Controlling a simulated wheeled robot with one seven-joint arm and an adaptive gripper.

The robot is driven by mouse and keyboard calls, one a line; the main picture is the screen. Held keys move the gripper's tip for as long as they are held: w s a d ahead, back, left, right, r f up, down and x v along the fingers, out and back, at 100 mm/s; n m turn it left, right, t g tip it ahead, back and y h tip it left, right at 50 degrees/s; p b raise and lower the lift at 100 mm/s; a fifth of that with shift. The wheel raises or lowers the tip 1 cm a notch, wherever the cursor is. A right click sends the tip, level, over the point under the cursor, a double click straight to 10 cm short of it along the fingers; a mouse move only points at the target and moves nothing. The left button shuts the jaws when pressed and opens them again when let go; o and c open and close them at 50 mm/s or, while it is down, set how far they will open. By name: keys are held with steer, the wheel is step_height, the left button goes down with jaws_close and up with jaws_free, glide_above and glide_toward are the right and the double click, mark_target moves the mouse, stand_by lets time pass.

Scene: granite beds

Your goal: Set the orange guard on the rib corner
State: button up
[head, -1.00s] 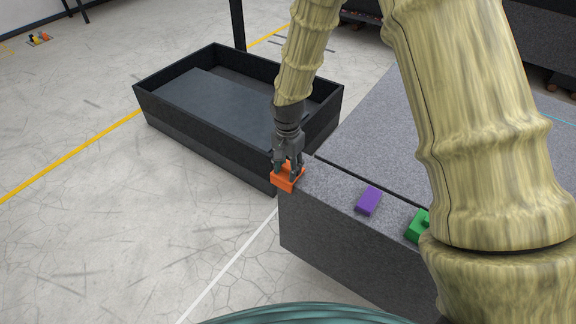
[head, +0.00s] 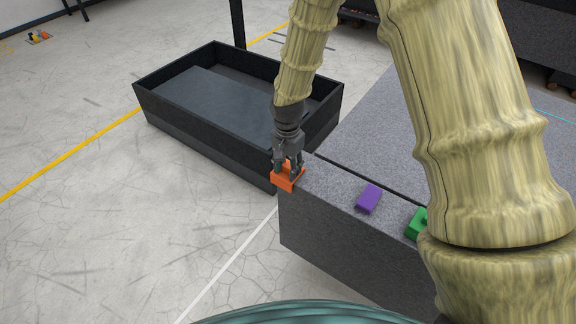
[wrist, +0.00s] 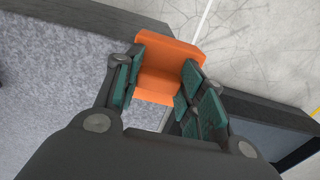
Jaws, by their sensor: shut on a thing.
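In the wrist view, the orange guard (wrist: 165,72) sits between the green-padded fingers of my gripper (wrist: 160,88). One end of the guard reaches the granite edge and the floor shows beyond it. I cannot tell whether its underside is fully seated on the corner.
A purple block (head: 369,198) and a green block (head: 417,224) lie on the rib to the right. A black open-topped tray (head: 165,113) stands behind and left of the corner. A large granite bed (head: 390,135) lies behind the rib.

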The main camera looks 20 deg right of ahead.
mark_target(289, 167)
steer(key=shift+d+p, duration=0.2)
steer(key=shift+p, duration=0.1)
stand_by(0.5)
steer(key=o, duration=1.1)
steer(key=shift+o, duration=0.2)
steer(key=shift+r, duration=0.15)
step_height(289, 167, up, 12)
